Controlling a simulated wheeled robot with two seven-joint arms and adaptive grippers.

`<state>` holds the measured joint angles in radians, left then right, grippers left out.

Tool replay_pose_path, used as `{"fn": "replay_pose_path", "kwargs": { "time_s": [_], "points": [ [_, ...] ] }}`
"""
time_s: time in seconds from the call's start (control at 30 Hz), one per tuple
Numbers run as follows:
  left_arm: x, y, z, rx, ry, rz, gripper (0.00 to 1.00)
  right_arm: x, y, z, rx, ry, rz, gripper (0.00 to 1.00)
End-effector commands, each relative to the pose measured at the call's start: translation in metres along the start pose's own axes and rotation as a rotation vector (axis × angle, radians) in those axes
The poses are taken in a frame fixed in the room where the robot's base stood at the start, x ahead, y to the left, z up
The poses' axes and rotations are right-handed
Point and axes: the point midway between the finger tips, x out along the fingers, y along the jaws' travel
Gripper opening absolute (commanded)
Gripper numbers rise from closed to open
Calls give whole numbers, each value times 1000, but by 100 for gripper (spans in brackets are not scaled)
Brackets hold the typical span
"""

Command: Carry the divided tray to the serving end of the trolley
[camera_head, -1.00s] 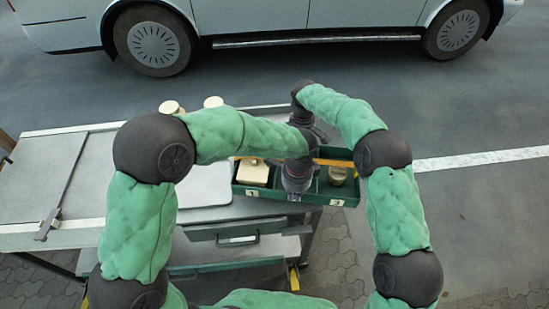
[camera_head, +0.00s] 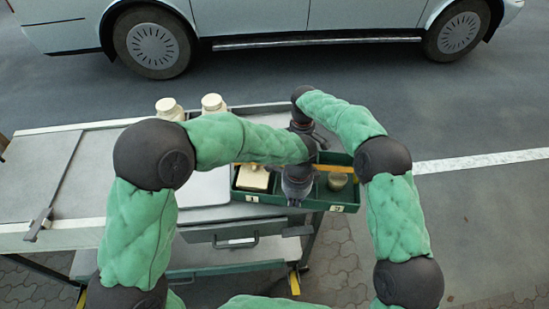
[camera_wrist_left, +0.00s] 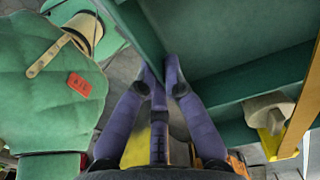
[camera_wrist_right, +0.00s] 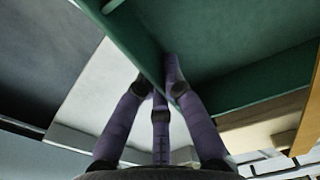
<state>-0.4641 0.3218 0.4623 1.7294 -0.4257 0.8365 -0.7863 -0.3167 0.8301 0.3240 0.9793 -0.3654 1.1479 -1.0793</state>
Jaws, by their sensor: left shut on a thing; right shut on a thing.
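The divided tray (camera_head: 268,199) is green, with a yellow handle bar and number labels on its near wall. A pale blocky item (camera_head: 252,178) sits in its left compartment and a round tan item (camera_head: 338,181) in its right one. My left gripper (camera_head: 297,196) is shut on the near wall; the left wrist view shows its fingers (camera_wrist_left: 165,75) pinching green wall. My right gripper (camera_head: 304,130) is at the far side, mostly hidden by the arms; its fingers (camera_wrist_right: 162,78) pinch the wall in the right wrist view. I cannot tell whether the tray touches the trolley (camera_head: 100,170).
Two cream-lidded jars (camera_head: 169,108) (camera_head: 214,102) stand at the trolley's back. A pale flat panel (camera_head: 207,188) lies left of the tray. A drawer handle (camera_head: 236,243) is on the trolley's front. A parked van (camera_head: 300,20) is behind; open pavement lies right.

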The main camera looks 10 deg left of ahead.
Motion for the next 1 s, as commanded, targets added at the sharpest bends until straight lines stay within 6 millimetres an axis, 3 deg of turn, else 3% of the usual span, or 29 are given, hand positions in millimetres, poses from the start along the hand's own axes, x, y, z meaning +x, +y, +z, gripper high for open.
{"fn": "replay_pose_path", "kwargs": {
  "time_s": [0.03, 0.1, 0.53, 1.0],
  "points": [
    [2, 1, 0, 0, -2, 4, 18, 0, 1, 0, 1, 1, 4, 18],
    [1, 1, 0, 0, -1, 3, 34, -1, 1, 0, 1, 1, 3, 34],
    [-7, 0, 0, 0, 1, -2, 34, 0, 0, 0, 0, 0, 1, 34],
    [-90, 0, 0, 0, 1, -2, 34, 0, 0, 0, 0, 0, 0, 34]
  ]
}}
